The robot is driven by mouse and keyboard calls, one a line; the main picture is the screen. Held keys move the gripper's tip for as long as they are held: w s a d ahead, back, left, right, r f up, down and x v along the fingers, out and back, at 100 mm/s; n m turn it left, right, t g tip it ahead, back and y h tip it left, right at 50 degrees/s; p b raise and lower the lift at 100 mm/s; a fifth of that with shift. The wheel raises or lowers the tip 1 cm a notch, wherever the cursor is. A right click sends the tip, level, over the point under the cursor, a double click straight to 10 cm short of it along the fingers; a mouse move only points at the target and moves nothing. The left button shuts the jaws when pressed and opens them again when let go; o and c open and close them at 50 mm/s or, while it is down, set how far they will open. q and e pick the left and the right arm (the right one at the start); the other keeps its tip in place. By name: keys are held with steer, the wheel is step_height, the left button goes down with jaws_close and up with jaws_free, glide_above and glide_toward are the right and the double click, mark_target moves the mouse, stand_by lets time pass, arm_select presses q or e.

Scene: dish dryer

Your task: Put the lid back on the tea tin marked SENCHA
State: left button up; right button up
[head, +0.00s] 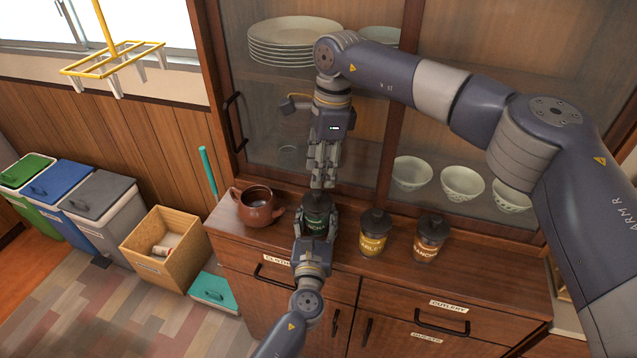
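A dark green tin (318,221) with a partly covered label, of which the ending "NCHA" seems readable, stands on the wooden cabinet top. My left gripper (315,228) reaches in from below with its fingers around the tin's sides, closed on it. My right gripper (324,186) points down just above the tin, its fingers close together. The tin's top is dark, like the other tins' lids; I cannot tell whether its lid is seated or whether the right fingertips hold it.
A yellow-labelled tin (374,240) and an orange-brown-labelled tin (430,244), both with dark lids, stand to the right. Glass cabinet doors (290,110) rise right behind. Free counter lies at the far right.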

steer(key=r, duration=0.5)
steer(key=shift+w+d+r, duration=0.1)
steer(key=shift+d+r, duration=0.2)
arm_select(q)
steer(key=o, duration=1.6)
steer(key=shift+o, duration=0.2)
steer(key=s+a, duration=0.1)
steer(key=s, duration=1.1)
